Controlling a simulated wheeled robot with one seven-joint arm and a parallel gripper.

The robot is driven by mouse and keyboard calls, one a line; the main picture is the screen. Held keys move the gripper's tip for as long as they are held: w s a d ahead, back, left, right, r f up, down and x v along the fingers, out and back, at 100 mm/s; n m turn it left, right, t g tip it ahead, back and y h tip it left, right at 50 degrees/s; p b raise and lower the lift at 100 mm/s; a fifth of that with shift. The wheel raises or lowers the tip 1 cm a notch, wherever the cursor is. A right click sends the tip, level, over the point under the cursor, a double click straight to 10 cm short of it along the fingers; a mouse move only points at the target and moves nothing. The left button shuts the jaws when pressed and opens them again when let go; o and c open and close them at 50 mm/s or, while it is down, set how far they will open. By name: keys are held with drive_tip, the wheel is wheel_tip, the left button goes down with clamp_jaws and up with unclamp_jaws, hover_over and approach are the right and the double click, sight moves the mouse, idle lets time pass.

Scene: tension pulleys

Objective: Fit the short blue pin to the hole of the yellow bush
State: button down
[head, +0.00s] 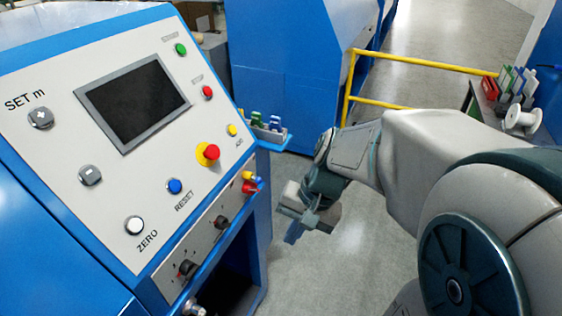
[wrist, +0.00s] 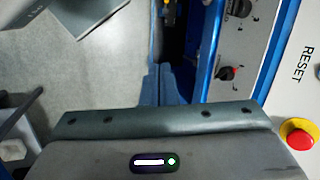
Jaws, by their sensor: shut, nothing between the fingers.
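In the head view, a small yellow part (head: 248,176) sits on the right edge of the control panel. A small blue part (head: 260,183) and a red part are beside it. They are too small to tell which is the bush or the short pin, or whether they touch. My gripper (head: 294,233) is to the right of and below them, over the floor, pointing down with nothing held. In the wrist view, my gripper's blue-grey fingers (wrist: 165,84) are shut together. A small yellow thing (wrist: 169,14) shows beyond them at the top edge, partly cut off.
The control panel (head: 110,170), with a screen and buttons, fills the left. A small blue shelf (head: 272,136) with green and blue pieces stands behind it. A yellow rail (head: 430,62) crosses at the back. A bench with a white spool (head: 523,119) is at right. The floor below my gripper is clear.

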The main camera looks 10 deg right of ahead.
drive_tip(key=w+a+f+m+y, duration=0.1)
drive_tip(key=w+f+m+y, duration=0.3)
drive_tip(key=w+m, duration=0.1)
drive_tip(key=m+t+y+b, duration=0.1)
drive_tip(key=m+t+y, duration=0.75)
drive_tip(key=m, duration=0.65)
approach(262, 180)
drive_tip(key=shift+w+a+r+t+h+b, duration=0.15)
drive_tip(key=shift+a+t+h+b, duration=0.15)
drive_tip(key=shift+a+t+h, duration=0.3)
drive_tip(key=shift+w+a+r+t+h+b, duration=0.15)
drive_tip(key=shift+a+t+h+b, duration=0.2)
drive_tip(key=shift+a, duration=0.45)
drive_tip(key=shift+w+a+f, duration=0.1)
drive_tip(key=shift+x, duration=2.05)
drive_tip(key=shift+a, duration=0.1)
drive_tip(key=v, duration=0.8)
drive_tip(key=shift+p, duration=0.35)
